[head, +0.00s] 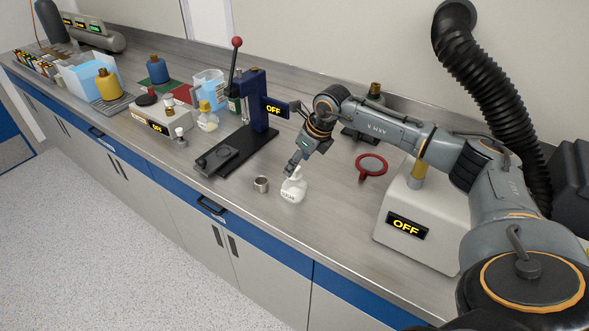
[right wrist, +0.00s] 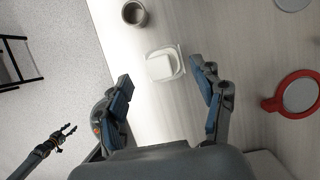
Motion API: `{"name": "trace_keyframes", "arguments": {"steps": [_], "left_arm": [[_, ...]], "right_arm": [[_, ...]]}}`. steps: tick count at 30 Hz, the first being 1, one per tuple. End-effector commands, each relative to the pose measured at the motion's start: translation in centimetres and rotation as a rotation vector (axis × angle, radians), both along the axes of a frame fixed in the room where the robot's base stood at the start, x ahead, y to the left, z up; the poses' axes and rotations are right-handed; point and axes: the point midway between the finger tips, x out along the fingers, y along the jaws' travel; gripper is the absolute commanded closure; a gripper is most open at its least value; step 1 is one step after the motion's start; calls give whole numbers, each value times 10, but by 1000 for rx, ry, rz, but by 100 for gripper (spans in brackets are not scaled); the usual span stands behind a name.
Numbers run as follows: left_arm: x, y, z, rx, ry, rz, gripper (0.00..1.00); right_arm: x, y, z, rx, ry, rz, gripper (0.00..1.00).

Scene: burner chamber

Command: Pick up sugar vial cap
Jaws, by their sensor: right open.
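In the right wrist view the white vial (right wrist: 163,66) lies ahead, between and beyond the fingertips of my right gripper (right wrist: 162,88). That gripper is open and empty. My left gripper (right wrist: 68,131) shows small over the floor in the right wrist view, its fingers apart and empty.
A small metal cup (head: 261,184) stands left of the vial. A red-rimmed round dish (head: 371,166) lies to the right, near a white device (head: 408,214) reading OFF. A press with a red-knobbed lever (head: 236,44) stands behind left.

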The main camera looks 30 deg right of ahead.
Motion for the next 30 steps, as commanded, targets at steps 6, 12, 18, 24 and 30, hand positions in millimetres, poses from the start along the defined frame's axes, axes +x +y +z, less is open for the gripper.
{"name": "trace_keyframes", "arguments": {"steps": [6,12,18,24,30], "left_arm": [[-1,0,18,0,1,-1,60],[-1,0,17,0,1,-1,60],[-1,0,17,0,1,0,60],[-1,0,17,0,1,0,60],[-1,0,17,0,0,0,60]], "right_arm": [[10,5,-25,1,4,0,32],[12,5,-30,0,0,0,32],[12,5,-30,1,0,0,57],[12,5,-30,1,0,0,76],[12,5,-29,1,0,0,76]]}}
